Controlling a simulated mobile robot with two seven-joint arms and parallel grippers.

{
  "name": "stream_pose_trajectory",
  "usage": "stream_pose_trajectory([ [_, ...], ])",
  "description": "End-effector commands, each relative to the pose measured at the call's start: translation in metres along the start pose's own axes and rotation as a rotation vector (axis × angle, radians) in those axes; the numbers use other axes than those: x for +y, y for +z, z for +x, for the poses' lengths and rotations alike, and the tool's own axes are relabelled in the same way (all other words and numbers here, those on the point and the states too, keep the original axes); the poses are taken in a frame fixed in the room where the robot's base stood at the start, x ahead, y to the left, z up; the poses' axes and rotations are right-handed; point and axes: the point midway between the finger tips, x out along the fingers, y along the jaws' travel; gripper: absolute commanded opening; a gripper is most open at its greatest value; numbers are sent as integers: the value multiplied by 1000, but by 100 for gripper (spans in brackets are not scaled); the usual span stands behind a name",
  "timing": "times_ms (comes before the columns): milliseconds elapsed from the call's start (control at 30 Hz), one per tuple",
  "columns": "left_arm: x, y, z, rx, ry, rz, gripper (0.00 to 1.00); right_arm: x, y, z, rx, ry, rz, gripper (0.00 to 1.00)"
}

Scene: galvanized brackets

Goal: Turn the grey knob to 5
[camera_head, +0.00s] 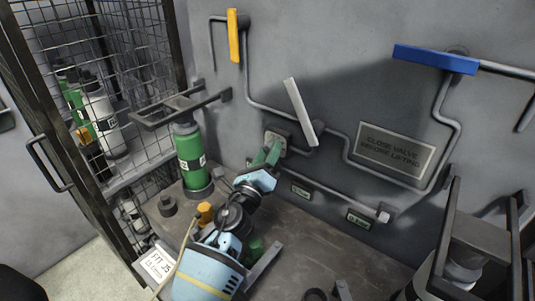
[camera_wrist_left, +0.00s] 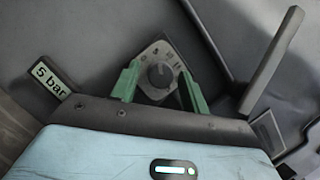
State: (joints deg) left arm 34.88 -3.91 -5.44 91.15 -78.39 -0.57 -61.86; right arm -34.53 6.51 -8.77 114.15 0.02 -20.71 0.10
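The grey knob (camera_wrist_left: 160,74) sits on a light square dial plate with small marks around it, in the left wrist view; I cannot read its setting. In the head view the dial plate (camera_head: 276,139) is on the back wall, and my gripper largely hides the knob. My left gripper (camera_head: 268,153) reaches up to the plate. In the left wrist view its green fingers (camera_wrist_left: 161,82) are apart, one on each side of the knob, with gaps visible. My right gripper is not in view.
A white lever (camera_head: 299,110) sticks out just right of the dial. Yellow (camera_head: 233,36) and blue (camera_head: 435,59) levers and pipes line the wall. A green cylinder (camera_head: 192,158) stands left of my arm. A wire cage (camera_head: 142,60) is at left.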

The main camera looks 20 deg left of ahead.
Motion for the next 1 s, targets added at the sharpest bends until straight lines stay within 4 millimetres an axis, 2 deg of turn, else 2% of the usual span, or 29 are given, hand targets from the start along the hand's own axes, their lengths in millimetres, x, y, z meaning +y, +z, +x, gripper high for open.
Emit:
stream_pose_trajectory([
  [367,0,0,-4,1,0,1,50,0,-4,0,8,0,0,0],
  [800,2,-2,-66,2,2,1,50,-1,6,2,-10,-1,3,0],
  [1000,0,0,-78,1,0,0,50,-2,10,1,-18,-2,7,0],
])
